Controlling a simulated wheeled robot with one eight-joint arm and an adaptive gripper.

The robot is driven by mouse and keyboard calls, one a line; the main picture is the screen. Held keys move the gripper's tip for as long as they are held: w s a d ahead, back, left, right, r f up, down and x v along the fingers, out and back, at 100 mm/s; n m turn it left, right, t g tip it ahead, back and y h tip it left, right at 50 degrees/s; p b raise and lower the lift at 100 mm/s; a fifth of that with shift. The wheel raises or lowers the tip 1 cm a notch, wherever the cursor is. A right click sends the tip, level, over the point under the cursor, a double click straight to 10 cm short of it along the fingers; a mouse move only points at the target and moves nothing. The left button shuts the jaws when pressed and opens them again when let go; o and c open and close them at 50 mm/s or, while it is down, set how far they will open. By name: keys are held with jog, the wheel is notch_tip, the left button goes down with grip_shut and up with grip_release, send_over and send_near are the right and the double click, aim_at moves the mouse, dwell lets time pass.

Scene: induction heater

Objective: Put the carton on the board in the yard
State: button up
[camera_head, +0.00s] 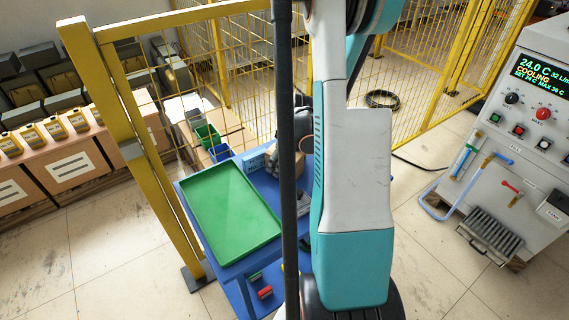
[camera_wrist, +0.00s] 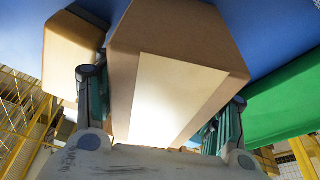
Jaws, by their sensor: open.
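In the wrist view a brown carton (camera_wrist: 150,35) with a large pale label (camera_wrist: 172,95) fills the middle. My gripper (camera_wrist: 160,108) is open, with one finger on each side of this carton; I cannot tell whether they touch it. A second brown carton (camera_wrist: 75,50) stands to the left, close beside the left finger. In the head view my arm and a dark pole hide most of the gripper and cartons; a little brown shows on the blue table (camera_head: 240,266). A tan board-like surface (camera_head: 226,122) lies beyond the fence; I cannot tell whether it is the task's board.
A green tray (camera_head: 232,212) covers the table's near left part. A yellow mesh fence (camera_head: 255,75) stands behind the table. Green (camera_head: 207,134) and blue (camera_head: 220,153) bins stand beyond it. A heater cabinet (camera_head: 540,110) is at right. Floor between table and cabinet is mostly clear.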

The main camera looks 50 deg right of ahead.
jog(key=shift+f, duration=0.15)
dwell(0.3)
jog(key=c, duration=1.1)
